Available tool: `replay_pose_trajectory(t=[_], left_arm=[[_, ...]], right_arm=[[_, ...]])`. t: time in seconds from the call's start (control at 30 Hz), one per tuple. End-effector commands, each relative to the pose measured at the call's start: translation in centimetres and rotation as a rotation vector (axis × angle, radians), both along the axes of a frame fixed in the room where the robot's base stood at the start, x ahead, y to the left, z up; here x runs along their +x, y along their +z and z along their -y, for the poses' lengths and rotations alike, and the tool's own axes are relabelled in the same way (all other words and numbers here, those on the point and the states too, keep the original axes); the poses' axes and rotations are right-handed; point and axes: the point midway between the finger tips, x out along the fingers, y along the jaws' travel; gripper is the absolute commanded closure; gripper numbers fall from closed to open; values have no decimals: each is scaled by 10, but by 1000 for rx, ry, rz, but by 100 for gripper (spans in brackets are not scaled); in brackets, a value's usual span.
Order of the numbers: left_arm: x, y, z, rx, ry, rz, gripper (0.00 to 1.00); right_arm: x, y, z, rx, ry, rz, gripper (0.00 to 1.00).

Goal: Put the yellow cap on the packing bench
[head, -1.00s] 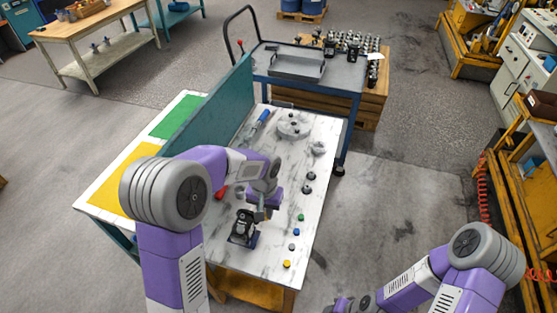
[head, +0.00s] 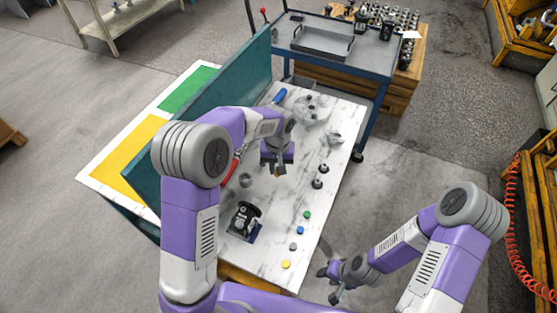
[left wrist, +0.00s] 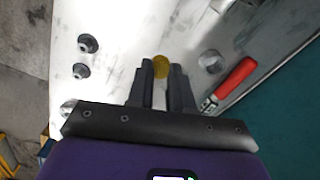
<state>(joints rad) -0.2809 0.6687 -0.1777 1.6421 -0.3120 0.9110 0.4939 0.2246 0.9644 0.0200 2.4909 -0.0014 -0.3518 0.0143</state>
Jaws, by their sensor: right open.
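A yellow cap (left wrist: 161,67) sits between the fingertips of my left gripper (left wrist: 161,72), which looks closed on it. In the head view a bit of yellow shows under my left gripper (head: 279,168), over the middle of the marble-topped bench (head: 270,205). A second yellow cap (head: 285,264) lies near the bench's front corner. Green and yellow areas (head: 135,160) lie beyond the teal divider. Which surface is the packing bench, I cannot tell for sure. My right gripper (head: 335,284) is open and empty, off the bench's right side.
A black motor part (head: 244,220) stands on the bench, with green, blue and grey caps (head: 300,231) and black knobs (head: 319,183) along the right. The teal divider (head: 215,115) rises on the left. A blue cart (head: 345,65) with a tray stands behind.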

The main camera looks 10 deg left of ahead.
Motion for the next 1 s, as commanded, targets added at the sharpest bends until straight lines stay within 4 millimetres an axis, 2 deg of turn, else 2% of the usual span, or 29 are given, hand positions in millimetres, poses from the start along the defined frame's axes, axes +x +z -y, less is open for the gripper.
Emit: replay_pose_trajectory(t=[0.03, 0.2, 0.33, 0.5, 0.7, 0.93, 1.0], left_arm=[[9, -9, 8, -1, 26, -2, 100], [24, -17, 21, -7, 100, -1, 100], [26, -18, 22, -6, 143, 0, 100], [26, -22, 21, -8, 168, -2, 100], [25, -54, 20, -6, 168, -6, 100], [25, -78, 21, -7, 167, -4, 100], [25, -90, 21, -7, 167, -6, 100]], right_arm=[[0, -5, 0, 0, -1, 0, 57], [0, -15, 0, 0, -1, 0, 57], [0, -29, 0, 0, 0, 0, 57], [0, -36, 0, 0, 0, 0, 57], [0, -42, 0, 0, 0, 0, 57], [0, -46, 0, 0, 0, 0, 57], [0, -49, 0, 0, 0, 0, 57]])
